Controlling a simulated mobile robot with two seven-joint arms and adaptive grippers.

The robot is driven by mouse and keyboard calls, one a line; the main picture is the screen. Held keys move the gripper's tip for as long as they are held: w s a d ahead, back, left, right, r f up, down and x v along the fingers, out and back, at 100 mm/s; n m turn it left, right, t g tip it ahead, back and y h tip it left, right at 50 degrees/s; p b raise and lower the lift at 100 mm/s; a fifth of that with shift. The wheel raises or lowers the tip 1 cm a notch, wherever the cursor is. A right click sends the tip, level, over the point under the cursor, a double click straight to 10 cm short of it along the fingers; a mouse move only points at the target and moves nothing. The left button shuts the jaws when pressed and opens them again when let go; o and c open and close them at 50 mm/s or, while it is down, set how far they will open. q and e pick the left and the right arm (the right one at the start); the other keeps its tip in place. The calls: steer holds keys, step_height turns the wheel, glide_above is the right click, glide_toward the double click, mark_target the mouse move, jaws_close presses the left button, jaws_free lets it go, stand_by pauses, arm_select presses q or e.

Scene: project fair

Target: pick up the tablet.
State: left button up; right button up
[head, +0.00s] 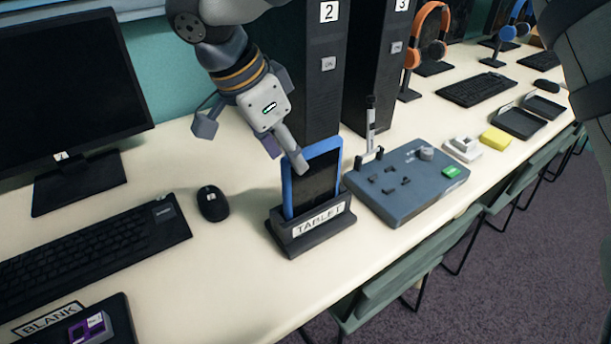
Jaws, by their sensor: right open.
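The tablet (314,182) has a blue frame and a dark screen. It stands upright, leaning slightly back, in a dark stand (292,246) labelled TABLET. My right gripper (247,145) comes down from the top, behind and left of the tablet. It is open, with its fingers spread wide and nothing between them. One finger overlaps the tablet's upper left corner in the picture; I cannot tell whether it touches. The other finger is farther left, over the desk. My left gripper is not in view.
A grey control panel (405,200) with an upright stick sits close right of the stand. Dark tower 2 (315,85) stands behind the tablet. A mouse (212,204), keyboard (90,250) and monitor (65,90) are left. The desk in front of the stand (255,300) is clear.

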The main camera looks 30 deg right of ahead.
mark_target(313, 175)
steer(key=x, duration=0.3)
steer(key=d+x, duration=0.1)
steer(key=x, duration=0.5)
steer(key=shift+d+r, duration=0.25)
steer(key=shift+r, duration=0.05)
jaws_close()
